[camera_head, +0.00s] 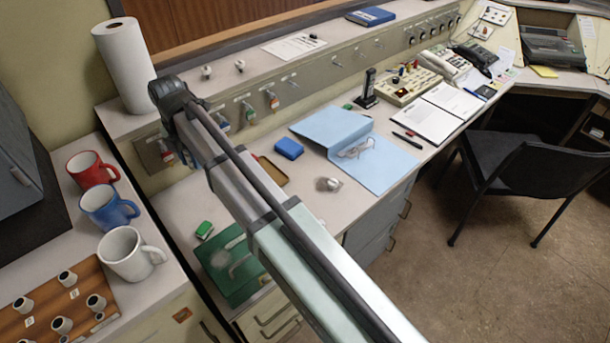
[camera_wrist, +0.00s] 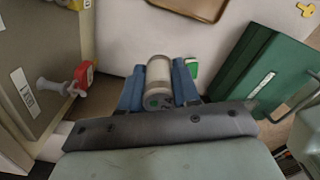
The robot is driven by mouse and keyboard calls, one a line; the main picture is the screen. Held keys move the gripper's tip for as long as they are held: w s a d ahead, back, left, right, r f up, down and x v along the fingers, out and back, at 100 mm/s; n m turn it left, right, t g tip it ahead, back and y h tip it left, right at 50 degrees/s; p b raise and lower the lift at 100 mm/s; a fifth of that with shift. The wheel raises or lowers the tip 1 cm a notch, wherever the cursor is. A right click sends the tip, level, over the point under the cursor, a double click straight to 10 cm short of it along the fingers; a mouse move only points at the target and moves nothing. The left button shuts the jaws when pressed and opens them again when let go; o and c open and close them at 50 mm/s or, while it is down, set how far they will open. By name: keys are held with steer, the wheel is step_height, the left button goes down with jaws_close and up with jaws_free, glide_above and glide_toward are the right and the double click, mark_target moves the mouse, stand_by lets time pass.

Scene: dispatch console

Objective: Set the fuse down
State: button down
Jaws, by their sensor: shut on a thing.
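The fuse (camera_wrist: 158,78) is a pale cylinder with greyish end caps and a green mark on its near end. In the wrist view it sits between the two blue fingers of my gripper (camera_wrist: 159,88), which is shut on it. The light desk top (camera_wrist: 130,30) lies beyond and below it. I cannot tell whether the fuse touches the desk. In the head view my arm covers the fuse and most of the gripper.
A green case (camera_wrist: 262,75) lies to the right, and a small green block (camera_wrist: 192,68) is close beside the right finger. A panel with a red-tagged key (camera_wrist: 84,75) stands at left. A brown tray (camera_wrist: 190,8) lies ahead. Mugs (camera_head: 130,255) stand on the left counter.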

steer(key=w+d, duration=0.3)
steer(key=d, duration=0.2)
steer(key=w+d+m, duration=0.1)
steer(key=w+d, duration=0.1)
steer(key=d, duration=0.3)
steer(key=w+d+m, duration=0.1)
steer(key=w+d, duration=0.2)
steer(key=d, duration=0.2)
steer(key=shift+w+d, duration=0.25)
steer(key=shift+w, duration=0.1)
steer(key=m, duration=0.3)
glide_above(306, 175)
steer(key=shift+n, duration=0.3)
steer(key=shift+s+f, duration=0.1)
steer(key=shift+f, duration=7.5)
steer(key=shift+f, duration=0.1)
steer(key=c, duration=0.8)
jaws_free()
step_height(306, 175, up, 12)
